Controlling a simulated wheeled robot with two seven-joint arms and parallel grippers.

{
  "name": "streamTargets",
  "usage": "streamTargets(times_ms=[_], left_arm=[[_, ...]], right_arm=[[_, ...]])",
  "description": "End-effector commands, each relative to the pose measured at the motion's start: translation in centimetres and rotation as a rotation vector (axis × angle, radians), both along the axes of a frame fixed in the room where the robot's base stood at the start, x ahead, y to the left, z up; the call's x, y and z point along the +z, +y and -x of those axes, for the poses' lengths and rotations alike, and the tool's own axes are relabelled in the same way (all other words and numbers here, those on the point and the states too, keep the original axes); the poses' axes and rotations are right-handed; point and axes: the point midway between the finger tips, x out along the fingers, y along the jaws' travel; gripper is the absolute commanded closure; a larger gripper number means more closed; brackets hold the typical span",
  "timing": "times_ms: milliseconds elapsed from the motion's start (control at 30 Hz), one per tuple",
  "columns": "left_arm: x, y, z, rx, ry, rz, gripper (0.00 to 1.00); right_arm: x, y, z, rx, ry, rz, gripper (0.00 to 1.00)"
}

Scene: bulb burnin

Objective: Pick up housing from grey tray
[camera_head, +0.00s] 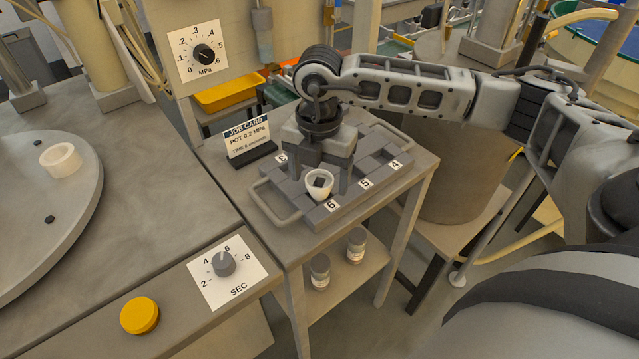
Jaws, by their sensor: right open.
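The grey tray (283,217) sits on the small side table, with a handle at each end and numbered slots; 3, 4, 5 and 6 are readable. A white cup-like housing (318,193) with a dark inside stands at the tray's front corner, by the number 6. My right gripper (324,184) points down over the tray, open, its fingers at either side of the housing. I cannot tell whether they touch it. The gripper body hides the tray's middle. My left gripper is not in view.
A job card (248,140) stands behind the tray. A SEC dial (223,263) and a yellow button (139,316) are at the front. Two small jars (320,272) stand on the lower shelf.

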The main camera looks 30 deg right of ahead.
Motion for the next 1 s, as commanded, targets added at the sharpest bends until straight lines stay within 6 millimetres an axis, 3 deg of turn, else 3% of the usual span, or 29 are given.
streamTargets(times_ms=[267,433,467,767,1000], left_arm=[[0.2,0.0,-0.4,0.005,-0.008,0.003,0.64],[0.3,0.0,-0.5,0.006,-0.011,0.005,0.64],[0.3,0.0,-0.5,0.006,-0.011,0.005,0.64],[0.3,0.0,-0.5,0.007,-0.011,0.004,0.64],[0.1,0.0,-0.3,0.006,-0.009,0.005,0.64]], right_arm=[[-0.5,0.0,0.0,0.001,-0.001,-0.001,0.28],[-0.5,0.0,0.0,0.001,-0.001,-0.001,0.72],[-0.4,0.0,0.0,0.001,-0.001,-0.001,0.75],[-0.3,0.0,0.0,0.001,-0.002,-0.001,0.75],[1.5,0.0,-0.1,0.0,-0.005,-0.002,0.75]])
